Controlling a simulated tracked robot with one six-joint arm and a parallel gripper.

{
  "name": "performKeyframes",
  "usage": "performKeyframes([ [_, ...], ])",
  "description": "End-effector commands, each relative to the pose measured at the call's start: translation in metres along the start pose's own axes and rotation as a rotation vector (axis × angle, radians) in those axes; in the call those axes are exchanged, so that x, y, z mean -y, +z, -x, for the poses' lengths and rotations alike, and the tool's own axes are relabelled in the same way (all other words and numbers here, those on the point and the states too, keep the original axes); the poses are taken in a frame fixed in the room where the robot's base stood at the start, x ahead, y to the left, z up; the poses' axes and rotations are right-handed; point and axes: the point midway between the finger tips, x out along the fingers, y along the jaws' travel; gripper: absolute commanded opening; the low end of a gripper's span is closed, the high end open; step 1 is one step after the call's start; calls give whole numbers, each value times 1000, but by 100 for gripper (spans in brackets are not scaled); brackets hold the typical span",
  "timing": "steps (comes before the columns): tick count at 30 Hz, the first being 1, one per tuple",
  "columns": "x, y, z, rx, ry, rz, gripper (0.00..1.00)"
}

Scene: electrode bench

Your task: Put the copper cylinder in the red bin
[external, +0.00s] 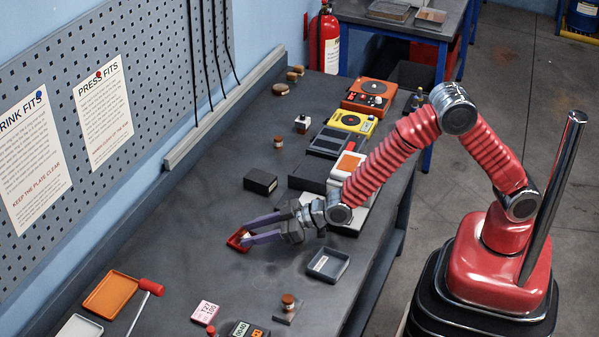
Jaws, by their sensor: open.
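A small red bin (234,243) sits on the dark bench at the end of my gripper (243,235). My gripper's two purple fingers are apart, with their tips at the bin. A small pale piece with a reddish tint shows between the fingertips, in or over the bin; it is too small and covered to tell whether it is the copper cylinder.
A grey tray (328,265) lies right of the bin, below my wrist. A black box (260,181) and several instruments, including a yellow one (352,121), stand behind. An orange tray (111,295) and a red-headed hammer (150,287) lie front left. Bench left of the bin is clear.

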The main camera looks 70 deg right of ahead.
Motion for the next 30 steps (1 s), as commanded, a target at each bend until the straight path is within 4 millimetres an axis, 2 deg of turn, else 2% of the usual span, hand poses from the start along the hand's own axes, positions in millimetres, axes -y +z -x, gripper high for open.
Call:
performKeyframes([
  [21,0,0,90,0,-1,0,42],
  [30,0,0,113,0,0,-1,42],
])
